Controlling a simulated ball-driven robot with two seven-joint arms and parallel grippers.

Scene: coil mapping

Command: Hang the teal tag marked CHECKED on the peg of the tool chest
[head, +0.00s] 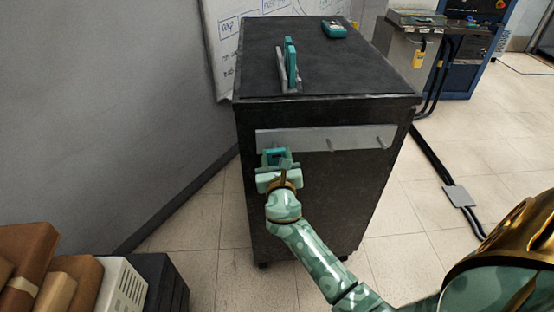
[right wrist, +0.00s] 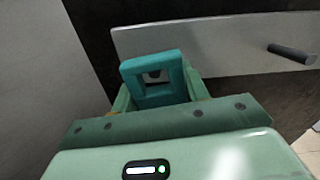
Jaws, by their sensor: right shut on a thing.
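My right gripper (head: 279,164) is shut on a teal tag (head: 274,152) at the left end of the tool chest's front. The tag also shows in the right wrist view (right wrist: 132,82), upright, with a square hole. A small grey shape shows in the hole; I cannot tell whether a peg passes through it. No CHECKED marking is readable. The black tool chest (head: 268,205) has a grey metal strip (head: 355,134) with a middle peg (head: 330,145) and a right peg (head: 382,143). One peg also shows right of the tag in the right wrist view (right wrist: 292,53). My left gripper is out of view.
On the chest top, a grey rack (head: 281,86) holds upright teal tags (head: 291,62), and a teal handheld device (head: 334,29) lies behind. Boxes (head: 75,282) stand at lower left. A grey wall (head: 120,110) is left of the chest. Cables run on the floor at right.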

